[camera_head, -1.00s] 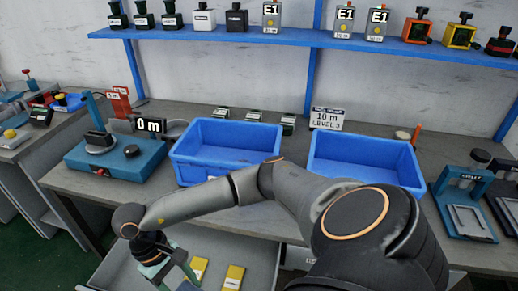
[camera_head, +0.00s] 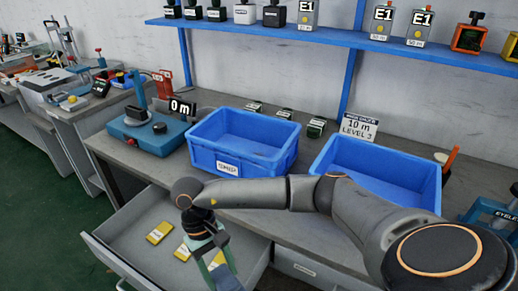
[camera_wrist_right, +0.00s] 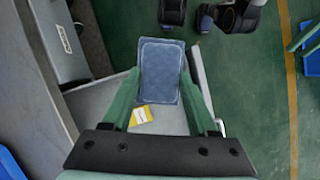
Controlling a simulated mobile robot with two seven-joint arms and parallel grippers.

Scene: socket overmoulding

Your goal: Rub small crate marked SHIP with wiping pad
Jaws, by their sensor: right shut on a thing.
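My right gripper (camera_head: 217,268) reaches down over the open drawer in the head view. In the right wrist view its green fingers (camera_wrist_right: 160,88) are shut on a flat blue quilted pad (camera_wrist_right: 160,65), held above the drawer. Two open blue crates stand on the bench: the left crate (camera_head: 202,158) has a white label too small to read surely, and the right crate (camera_head: 365,190) shows no readable label. I cannot tell a SHIP marking on either. The gripper is in front of and below the left crate, apart from it. My left gripper is not in view.
The grey drawer (camera_head: 128,232) is pulled out and holds yellow-and-white cards (camera_head: 160,232). A teal device (camera_head: 150,135) with a "0 m" sign stands left of the crates. A blue shelf (camera_head: 280,31) runs along the wall. Green floor (camera_head: 40,215) is free at left.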

